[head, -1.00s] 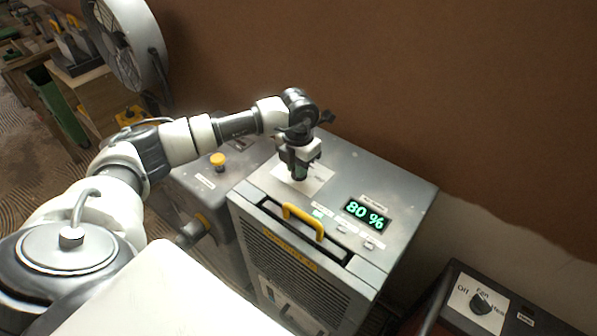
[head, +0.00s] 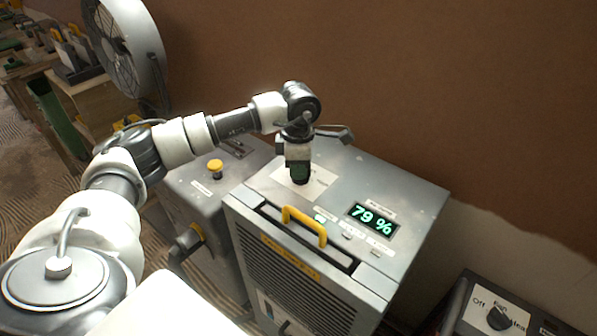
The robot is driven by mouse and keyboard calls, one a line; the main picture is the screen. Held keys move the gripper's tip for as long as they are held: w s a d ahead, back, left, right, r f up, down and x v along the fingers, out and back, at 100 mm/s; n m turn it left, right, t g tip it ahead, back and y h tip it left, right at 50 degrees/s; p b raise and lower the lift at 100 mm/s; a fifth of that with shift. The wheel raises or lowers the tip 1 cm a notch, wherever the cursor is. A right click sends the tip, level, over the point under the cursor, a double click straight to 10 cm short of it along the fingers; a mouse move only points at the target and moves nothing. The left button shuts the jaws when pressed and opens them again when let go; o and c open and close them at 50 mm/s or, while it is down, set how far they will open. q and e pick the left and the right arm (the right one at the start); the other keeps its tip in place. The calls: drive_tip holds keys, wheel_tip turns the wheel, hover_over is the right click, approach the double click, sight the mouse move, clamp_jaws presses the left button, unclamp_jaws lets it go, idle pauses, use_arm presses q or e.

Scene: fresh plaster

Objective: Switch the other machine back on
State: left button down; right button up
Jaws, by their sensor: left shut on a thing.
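A grey dehumidifier-like machine (head: 390,185) stands in the middle, with a yellow handle (head: 304,222) and a green-lit display (head: 373,219) reading 79 %. My left gripper (head: 300,179) is over the white plate (head: 318,184) on its top, shut on a small dark part that looks like a knob; the fingers hide most of it and its setting. A second machine (head: 462,312) at the lower right has a black knob (head: 498,317) on a white plate marked Off, Fan and Heat; I cannot tell its setting for sure. My right gripper is not in view.
A grey unit (head: 190,185) with a yellow button (head: 215,166) stands close on the left of the middle machine. A large fan (head: 128,45) stands at the back left. The brown plastered wall (head: 430,80) runs close behind the machines.

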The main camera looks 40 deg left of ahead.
use_arm(q)
drive_tip(key=shift+m, duration=0.6)
drive_tip(key=shift+w+r+b, duration=0.1)
drive_tip(key=shift+b, duration=0.2)
drive_tip(key=c, duration=1.1)
unclamp_jaws()
wheel_tip(320, 180, up, 11)
drive_tip(key=shift+b, duration=0.4)
